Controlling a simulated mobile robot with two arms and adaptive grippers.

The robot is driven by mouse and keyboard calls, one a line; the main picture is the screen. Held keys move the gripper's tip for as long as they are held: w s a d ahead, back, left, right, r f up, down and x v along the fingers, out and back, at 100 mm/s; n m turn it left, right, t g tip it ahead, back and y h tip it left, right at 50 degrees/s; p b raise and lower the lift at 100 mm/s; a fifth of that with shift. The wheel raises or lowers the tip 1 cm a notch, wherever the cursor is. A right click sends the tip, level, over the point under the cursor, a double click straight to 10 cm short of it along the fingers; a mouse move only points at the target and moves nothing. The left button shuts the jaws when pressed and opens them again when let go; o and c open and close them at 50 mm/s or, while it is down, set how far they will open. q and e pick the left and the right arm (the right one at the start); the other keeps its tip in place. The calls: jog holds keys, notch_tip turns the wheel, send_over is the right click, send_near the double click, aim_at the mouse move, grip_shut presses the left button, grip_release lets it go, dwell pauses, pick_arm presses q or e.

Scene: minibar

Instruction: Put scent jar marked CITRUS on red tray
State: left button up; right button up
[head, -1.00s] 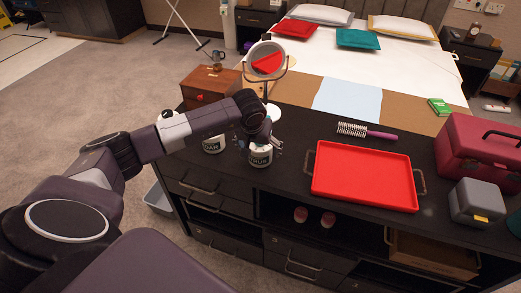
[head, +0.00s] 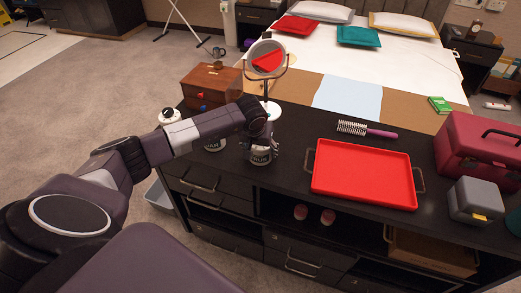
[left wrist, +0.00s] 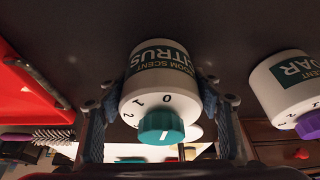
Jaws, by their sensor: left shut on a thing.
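The white scent jar marked CITRUS (head: 261,156) stands on the dark cabinet top, left of the red tray (head: 362,174). Its label is partly covered by my gripper in the head view. In the left wrist view the jar (left wrist: 160,75) shows a teal knob and a numbered dial, with one finger on each side. My left gripper (head: 262,142) is shut on this jar; it also shows in the left wrist view (left wrist: 160,105). The tray is empty, and its edge shows in the left wrist view (left wrist: 30,95). My right gripper is not in view.
A second white jar (head: 214,146), with a purple knob (left wrist: 310,124), stands close on the left, partly behind my arm. A round mirror (head: 266,60) stands behind. A hairbrush (head: 366,129) lies behind the tray. A grey box (head: 475,202) and red case (head: 480,148) stand right.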

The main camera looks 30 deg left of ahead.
pick_arm(q)
jog(key=shift+r, duration=0.1)
jog(key=shift+c, duration=0.3)
jog(key=shift+w+r, duration=0.1)
jog(key=shift+r, duration=0.45)
notch_tip(320, 180, up, 19)
jog(key=b, duration=0.2)
jog(key=shift+b, duration=0.3)
